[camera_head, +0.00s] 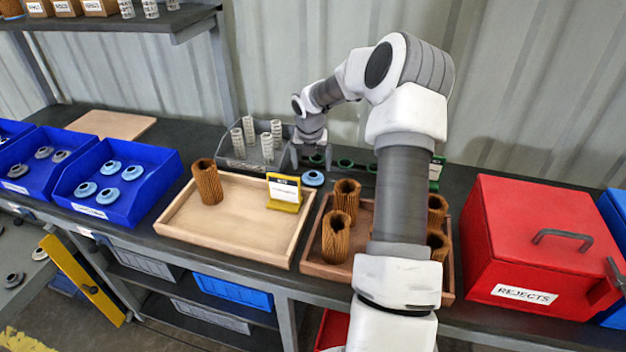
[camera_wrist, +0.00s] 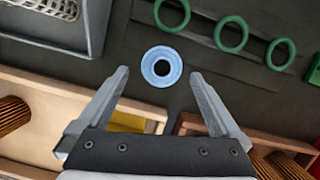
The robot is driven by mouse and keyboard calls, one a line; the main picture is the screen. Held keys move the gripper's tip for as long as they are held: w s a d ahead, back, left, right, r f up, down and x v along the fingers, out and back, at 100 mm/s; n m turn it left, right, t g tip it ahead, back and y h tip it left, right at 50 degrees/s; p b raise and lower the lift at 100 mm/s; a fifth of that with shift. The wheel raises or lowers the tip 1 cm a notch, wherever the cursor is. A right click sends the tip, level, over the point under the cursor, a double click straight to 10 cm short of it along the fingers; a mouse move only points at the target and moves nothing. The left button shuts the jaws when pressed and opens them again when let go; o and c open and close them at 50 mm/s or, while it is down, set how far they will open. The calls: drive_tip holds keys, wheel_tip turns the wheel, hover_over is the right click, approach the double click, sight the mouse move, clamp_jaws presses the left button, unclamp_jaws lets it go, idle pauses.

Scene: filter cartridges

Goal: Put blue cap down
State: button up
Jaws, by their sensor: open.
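A light blue cap (camera_head: 313,178) with a dark centre hole lies on the dark bench top, just behind the gap between the two wooden trays. In the wrist view the blue cap (camera_wrist: 161,67) sits flat between and slightly beyond my gripper's fingertips. My gripper (camera_wrist: 160,75) is open, with clear space between each finger and the cap, and nothing is held. In the head view my gripper (camera_head: 313,165) is above the bench near the cap, its fingers partly hidden by the wrist.
Green rings (camera_wrist: 231,34) lie beyond the cap. A grey bin (camera_head: 235,155) with white cores stands left. The light wooden tray (camera_head: 225,250) holds one brown filter and a yellow sign stand (camera_head: 285,195). The darker tray (camera_head: 310,262) holds several filters. A red rejects box (camera_head: 540,245) stands right.

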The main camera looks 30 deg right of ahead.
sight(313, 175)
drive_tip(key=x, duration=0.3)
drive_tip(key=b+x, duration=0.1)
drive_tip(key=shift+s+f, duration=0.25)
drive_tip(key=shift+f, duration=0.15)
drive_tip(key=shift+r, duration=0.15)
drive_tip(key=c, duration=1.3)
